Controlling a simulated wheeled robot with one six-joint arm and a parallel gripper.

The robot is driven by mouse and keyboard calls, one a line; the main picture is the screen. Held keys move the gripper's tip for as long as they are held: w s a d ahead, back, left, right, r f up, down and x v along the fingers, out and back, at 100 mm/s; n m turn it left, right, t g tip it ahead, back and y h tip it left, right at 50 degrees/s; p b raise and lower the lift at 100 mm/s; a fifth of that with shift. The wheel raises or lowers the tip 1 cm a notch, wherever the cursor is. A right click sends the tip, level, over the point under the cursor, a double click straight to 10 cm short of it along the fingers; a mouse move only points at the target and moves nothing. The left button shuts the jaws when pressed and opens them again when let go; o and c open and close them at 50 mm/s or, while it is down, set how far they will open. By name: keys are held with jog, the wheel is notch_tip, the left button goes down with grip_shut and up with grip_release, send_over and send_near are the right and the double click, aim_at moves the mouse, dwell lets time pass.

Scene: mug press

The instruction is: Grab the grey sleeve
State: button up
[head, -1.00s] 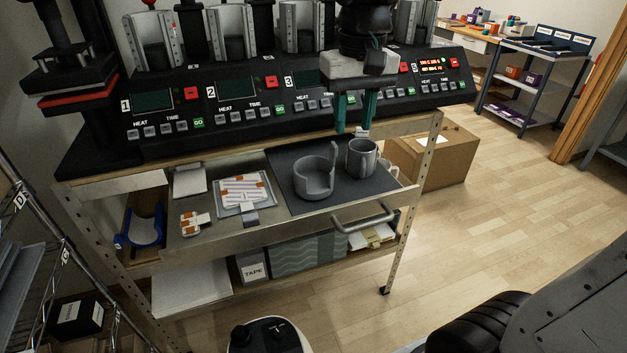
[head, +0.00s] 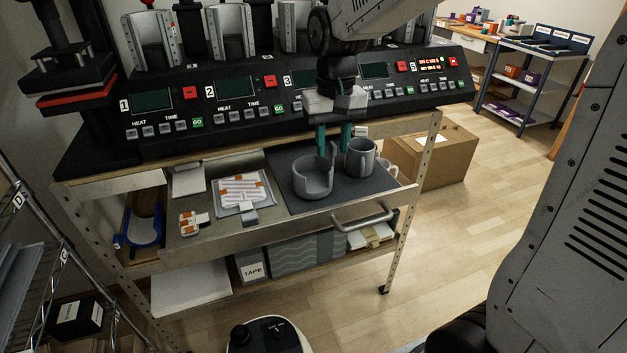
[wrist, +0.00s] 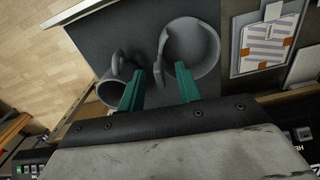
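The grey sleeve (head: 313,178) stands on the dark mat in the drawer, a round cup-like shell with a gap in its wall and one tall edge. A grey mug (head: 361,157) stands just right of it. My gripper (head: 333,150) points down, open, behind and above the sleeve's tall edge. In the wrist view the sleeve (wrist: 204,66) is at upper centre and the mug (wrist: 112,91) is to its left. The sleeve's raised edge shows between the two green fingers (wrist: 160,84). I cannot tell whether either finger touches it.
The dark mat (head: 294,206) lies in the open drawer, with packets (head: 241,191) to the left. The black press panel (head: 235,110) rises behind. A cardboard box (head: 443,158) stands on the floor at right. The drawer handle (head: 362,219) sticks out in front.

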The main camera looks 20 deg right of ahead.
grip_shut()
